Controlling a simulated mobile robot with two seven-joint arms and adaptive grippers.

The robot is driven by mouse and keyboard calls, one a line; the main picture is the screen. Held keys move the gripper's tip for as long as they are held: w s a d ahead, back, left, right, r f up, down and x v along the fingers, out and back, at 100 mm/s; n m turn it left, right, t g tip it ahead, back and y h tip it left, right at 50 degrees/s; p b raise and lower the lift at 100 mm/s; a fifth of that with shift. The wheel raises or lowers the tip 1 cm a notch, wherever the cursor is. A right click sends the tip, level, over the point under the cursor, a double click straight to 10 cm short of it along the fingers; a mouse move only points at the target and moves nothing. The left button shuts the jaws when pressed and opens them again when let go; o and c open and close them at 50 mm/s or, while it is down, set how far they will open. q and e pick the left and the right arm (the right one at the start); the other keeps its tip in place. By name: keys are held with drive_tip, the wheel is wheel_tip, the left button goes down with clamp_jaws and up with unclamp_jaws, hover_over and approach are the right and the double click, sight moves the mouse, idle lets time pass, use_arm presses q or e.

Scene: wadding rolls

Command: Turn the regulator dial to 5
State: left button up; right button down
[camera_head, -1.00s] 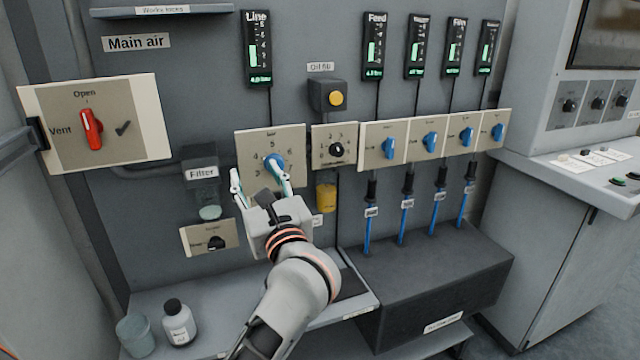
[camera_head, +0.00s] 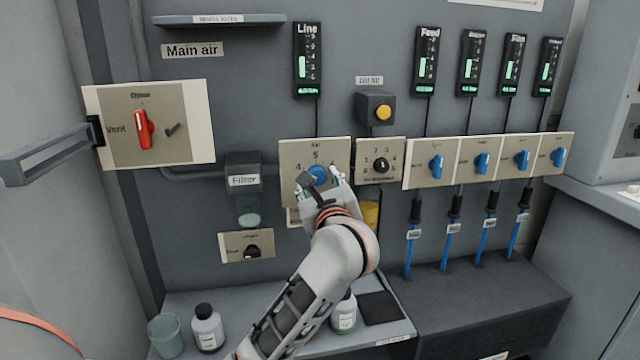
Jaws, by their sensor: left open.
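The regulator dial is a blue knob (camera_head: 317,173) on a beige plate (camera_head: 293,150) marked "bar", with numbers such as 4 and 5 around it. It sits below the Line gauge (camera_head: 308,60), which has a lit green bar. My left gripper (camera_head: 320,184) is at the knob's lower side, open, with one finger on each side of it. Whether the fingers touch the knob I cannot tell. The gripper hides the lower part of the plate, and the knob's pointer is hard to read. My right gripper is not in view.
A red Main air handle (camera_head: 144,130) is at the left. A smaller black-knob plate (camera_head: 379,164) and several blue knobs (camera_head: 437,167) lie to the right. A yellow button (camera_head: 383,112) is above. Bottles (camera_head: 208,328) and a cup (camera_head: 165,336) stand on the shelf below.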

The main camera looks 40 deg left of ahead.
use_arm(q)
drive_tip(key=c, duration=1.1)
